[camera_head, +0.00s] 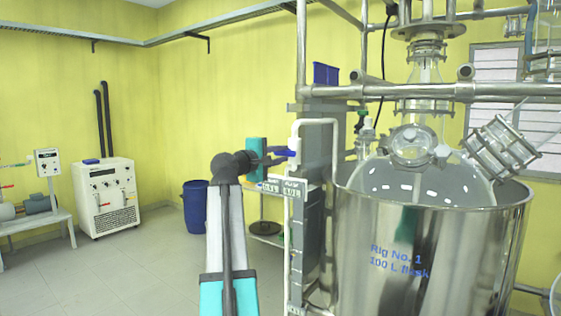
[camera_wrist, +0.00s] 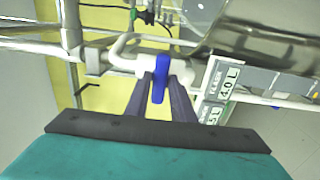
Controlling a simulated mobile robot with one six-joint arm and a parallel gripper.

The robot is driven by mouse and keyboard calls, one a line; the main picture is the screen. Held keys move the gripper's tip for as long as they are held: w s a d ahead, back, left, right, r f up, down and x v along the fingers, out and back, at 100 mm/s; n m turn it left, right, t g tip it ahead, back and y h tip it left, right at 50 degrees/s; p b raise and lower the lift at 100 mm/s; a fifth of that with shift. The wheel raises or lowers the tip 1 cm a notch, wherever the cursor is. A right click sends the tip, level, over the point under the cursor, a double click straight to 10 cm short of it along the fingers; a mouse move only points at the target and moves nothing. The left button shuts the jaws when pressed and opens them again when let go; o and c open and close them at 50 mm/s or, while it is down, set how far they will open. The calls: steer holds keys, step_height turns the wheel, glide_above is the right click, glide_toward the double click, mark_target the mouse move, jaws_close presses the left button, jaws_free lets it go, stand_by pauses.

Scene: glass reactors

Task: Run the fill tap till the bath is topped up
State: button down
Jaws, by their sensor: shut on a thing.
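The blue handle (camera_head: 282,150) of the fill tap sits on a white pipe (camera_head: 319,121) that arches over to the bath's rim. My gripper (camera_head: 277,156) is shut on this handle. In the wrist view the blue handle (camera_wrist: 159,80) stands between the two fingers of my gripper (camera_wrist: 160,85), crosswise to the white tap body (camera_wrist: 140,66). The bath (camera_head: 430,255) is a steel tub marked "Rig No. 1 100 L flask", with a glass flask (camera_head: 425,182) inside. I cannot make out its water level or any stream from the pipe.
Small display signs hang below the tap; one reads 4.0 L in the wrist view (camera_wrist: 231,80). Steel frame bars (camera_head: 440,91) and glassware crowd the space above the bath. A blue bin (camera_head: 196,207) and a white wheeled unit (camera_head: 107,195) stand left. The floor between is clear.

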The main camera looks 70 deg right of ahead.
stand_by(0.3)
steer(key=c, duration=1.6)
jaws_free()
steer(key=shift+c, duration=0.2)
steer(key=shift+a, duration=0.15)
steer(key=b+v, duration=0.2)
steer(key=v, duration=1.1)
steer(key=shift+a, duration=0.25)
steer(key=shift+w, duration=0.1)
